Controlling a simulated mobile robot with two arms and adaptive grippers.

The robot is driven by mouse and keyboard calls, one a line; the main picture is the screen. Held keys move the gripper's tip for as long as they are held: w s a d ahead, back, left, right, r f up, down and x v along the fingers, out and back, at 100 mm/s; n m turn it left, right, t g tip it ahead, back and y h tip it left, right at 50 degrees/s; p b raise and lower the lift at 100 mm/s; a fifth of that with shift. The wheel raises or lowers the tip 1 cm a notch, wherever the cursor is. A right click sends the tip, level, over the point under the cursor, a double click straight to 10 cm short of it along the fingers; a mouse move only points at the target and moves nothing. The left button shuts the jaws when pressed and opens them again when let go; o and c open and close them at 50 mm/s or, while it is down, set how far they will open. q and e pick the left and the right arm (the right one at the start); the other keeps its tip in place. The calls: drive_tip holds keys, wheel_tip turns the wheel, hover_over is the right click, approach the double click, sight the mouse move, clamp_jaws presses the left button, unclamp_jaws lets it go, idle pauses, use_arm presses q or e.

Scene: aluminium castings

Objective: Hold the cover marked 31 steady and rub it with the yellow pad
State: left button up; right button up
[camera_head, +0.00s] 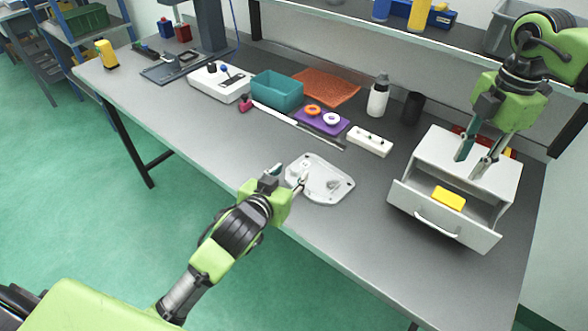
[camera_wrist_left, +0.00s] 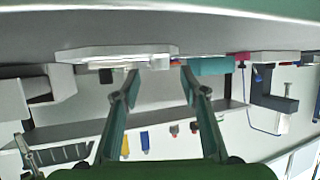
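The pale metal cover (camera_head: 322,184) lies flat on the grey bench near its front edge; its number is not readable. Its edge also shows in the left wrist view (camera_wrist_left: 115,50). My left gripper (camera_head: 288,175) is open at the cover's left side, with nothing held between its spread fingers (camera_wrist_left: 158,82). I cannot tell whether a finger touches the cover. The yellow pad (camera_head: 449,198) lies inside the open drawer (camera_head: 437,228) of a white cabinet. My right gripper (camera_head: 468,166) is open and empty, pointing down over the cabinet, behind the pad.
Behind the cover are a white block (camera_head: 369,141), a purple tray with rings (camera_head: 321,122), a teal bin (camera_head: 277,91) and an orange mat (camera_head: 327,86). A white bottle (camera_head: 377,97) and black cylinder (camera_head: 411,109) stand near the cabinet (camera_head: 456,149). The bench's left front is clear.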

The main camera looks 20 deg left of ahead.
sight(295, 168)
use_arm(q)
drive_tip(key=shift+x, duration=2.05)
drive_tip(key=shift+c, duration=0.5)
clamp_jaws()
